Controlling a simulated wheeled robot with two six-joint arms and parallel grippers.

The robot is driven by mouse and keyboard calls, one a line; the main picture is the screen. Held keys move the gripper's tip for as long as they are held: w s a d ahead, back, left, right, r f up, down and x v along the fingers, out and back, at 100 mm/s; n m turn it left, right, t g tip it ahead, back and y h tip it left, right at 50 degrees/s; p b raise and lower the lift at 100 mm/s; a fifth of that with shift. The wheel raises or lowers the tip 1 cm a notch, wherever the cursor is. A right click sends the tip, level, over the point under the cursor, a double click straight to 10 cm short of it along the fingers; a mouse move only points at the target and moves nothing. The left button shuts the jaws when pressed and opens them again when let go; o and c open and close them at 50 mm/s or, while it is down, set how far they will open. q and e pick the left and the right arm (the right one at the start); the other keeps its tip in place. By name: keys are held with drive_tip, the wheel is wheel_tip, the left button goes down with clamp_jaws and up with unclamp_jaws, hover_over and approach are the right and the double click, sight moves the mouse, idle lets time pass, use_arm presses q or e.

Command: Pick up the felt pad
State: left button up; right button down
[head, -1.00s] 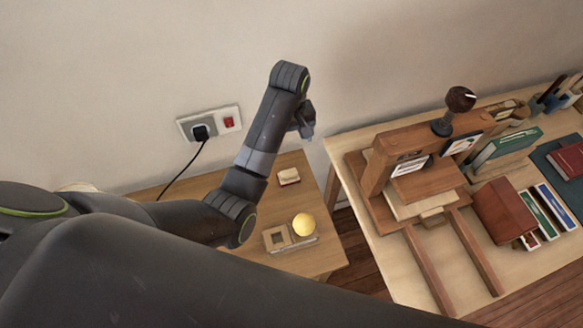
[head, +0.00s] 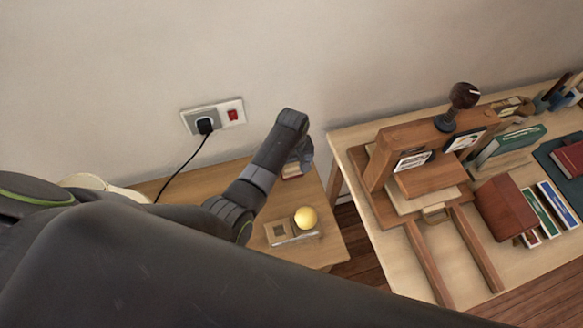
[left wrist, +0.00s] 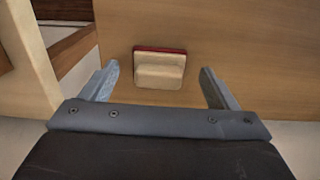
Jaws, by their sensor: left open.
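The felt pad (head: 291,171) looks like a small cream block with a red layer, lying on the small wooden side table. In the head view my left gripper (head: 305,158) is above it and partly covers it. In the left wrist view the pad (left wrist: 160,68) shows whole, between and beyond the two open fingers. The fingers are apart and nothing is between them; the pad still lies on the table top. My right gripper is not in view.
A holder with a yellow ball (head: 306,217) stands near the side table's front edge. A wall socket (head: 213,116) with a black plug and cord is behind. A larger table (head: 400,271) with a wooden press and several books stands to the right.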

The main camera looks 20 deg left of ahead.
sight(292, 167)
use_arm(q)
drive_tip(key=shift+w+f, duration=0.1)
drive_tip(key=shift+f, duration=0.75)
drive_tip(key=c, duration=1.1)
drive_tip(key=shift+r, duration=0.1)
wheel_tip(292, 167, up, 10)
drive_tip(key=shift+f, duration=0.1)
